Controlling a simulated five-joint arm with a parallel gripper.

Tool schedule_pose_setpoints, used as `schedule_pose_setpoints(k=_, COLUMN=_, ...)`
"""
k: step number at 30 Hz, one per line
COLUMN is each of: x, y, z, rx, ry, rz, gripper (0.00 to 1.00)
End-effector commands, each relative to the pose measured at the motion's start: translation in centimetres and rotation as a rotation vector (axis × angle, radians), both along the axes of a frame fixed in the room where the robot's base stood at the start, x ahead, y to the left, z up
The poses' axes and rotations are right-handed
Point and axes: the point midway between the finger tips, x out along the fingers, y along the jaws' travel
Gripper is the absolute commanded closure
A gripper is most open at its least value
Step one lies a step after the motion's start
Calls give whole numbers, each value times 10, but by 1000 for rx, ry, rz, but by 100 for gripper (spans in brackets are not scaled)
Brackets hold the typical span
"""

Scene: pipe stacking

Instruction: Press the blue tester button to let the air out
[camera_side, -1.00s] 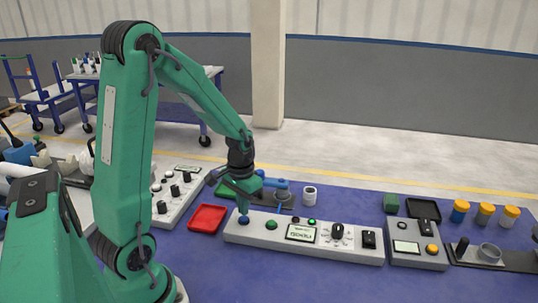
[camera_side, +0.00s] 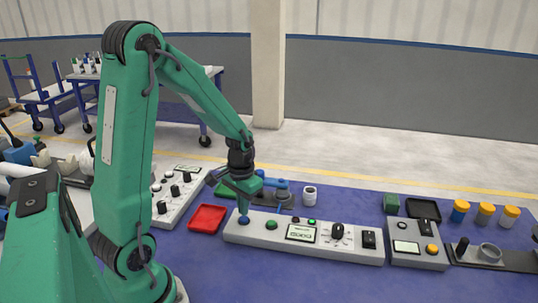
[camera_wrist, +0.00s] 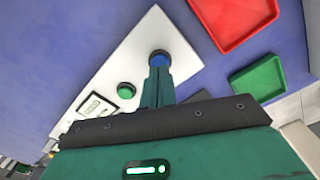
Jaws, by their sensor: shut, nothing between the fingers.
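The long white tester panel (camera_side: 305,242) lies on the blue table. Its blue button (camera_side: 244,220) is at its left end, beside a green button (camera_side: 271,225) and a small display (camera_side: 300,233). My gripper (camera_side: 243,211) is shut and empty, pointing down with its fingertips at the blue button. In the wrist view, the closed fingers (camera_wrist: 158,82) reach to the near edge of the blue button (camera_wrist: 159,58) and hide part of it. I cannot tell whether they touch it or whether it is pressed in. The green button (camera_wrist: 126,90) is left of the fingers.
A red tray (camera_side: 207,218) stands left of the panel. A green tray (camera_wrist: 258,79) is near the gripper in the wrist view. A smaller box (camera_side: 415,252) and yellow-capped jars (camera_side: 485,214) are to the right.

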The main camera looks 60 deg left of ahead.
Motion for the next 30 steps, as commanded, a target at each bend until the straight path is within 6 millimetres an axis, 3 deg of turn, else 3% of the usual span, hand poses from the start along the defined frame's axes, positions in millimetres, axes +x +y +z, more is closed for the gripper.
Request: schedule_pose_setpoints(k=30, x=0, y=0, z=-15, rx=-1, ry=2, rz=0, gripper=100)
